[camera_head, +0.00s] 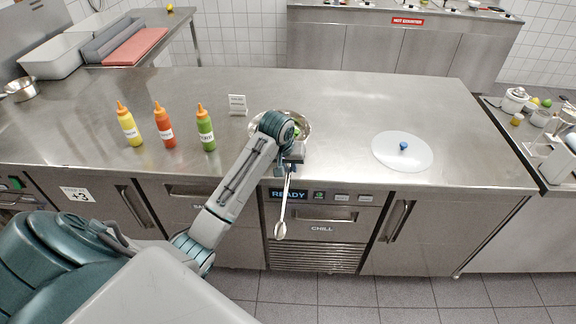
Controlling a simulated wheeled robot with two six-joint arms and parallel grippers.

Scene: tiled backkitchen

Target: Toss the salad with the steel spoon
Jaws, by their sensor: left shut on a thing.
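The salad bowl (306,128) is a steel bowl on the counter, with some green showing in it. My left arm and wrist cover much of it. My left gripper (292,160) is at the bowl's near side, over the counter's front edge. It is shut on the steel spoon (284,212), which hangs down in front of the cabinet with its bowl end lowest. The spoon is outside the salad bowl. My right gripper is not in view.
Yellow (129,125), red (165,125) and green (206,129) squeeze bottles stand left of the bowl. A small sign (237,105) stands behind it. A clear round lid (417,153) with a blue knob (403,146) lies to the right. The counter (350,92) between is clear.

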